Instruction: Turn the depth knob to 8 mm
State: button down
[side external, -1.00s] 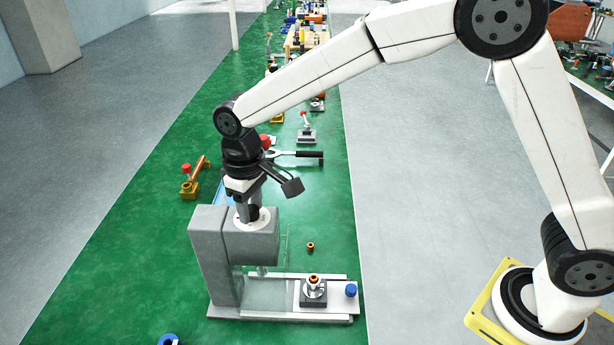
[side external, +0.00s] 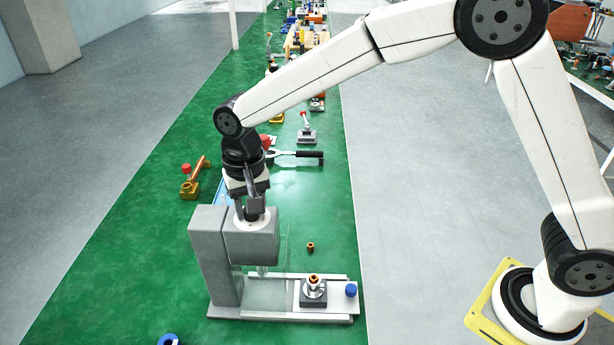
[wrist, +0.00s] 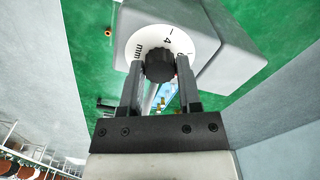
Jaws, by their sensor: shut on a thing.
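The depth knob (wrist: 159,66) is black and ribbed and sits at the middle of a white dial (wrist: 131,45) on top of the grey press head (side external: 252,240). My gripper (wrist: 160,72) points down over the dial, shut on the knob with one finger on each side. In the side external view my gripper (side external: 250,214) covers most of the knob.
Below the head, a metal piece with a copper-coloured ring (side external: 314,286) stands on a dark block on the press base (side external: 270,315), beside a blue knob (side external: 351,290). A black-handled tool (side external: 300,154) lies behind.

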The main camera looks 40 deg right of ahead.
dwell(0.3)
jog(key=shift+c, duration=1.4)
grip_release()
jog(key=shift+r, duration=0.1)
notch_tip(320, 180, up, 7)
jog(key=shift+r, duration=0.35)
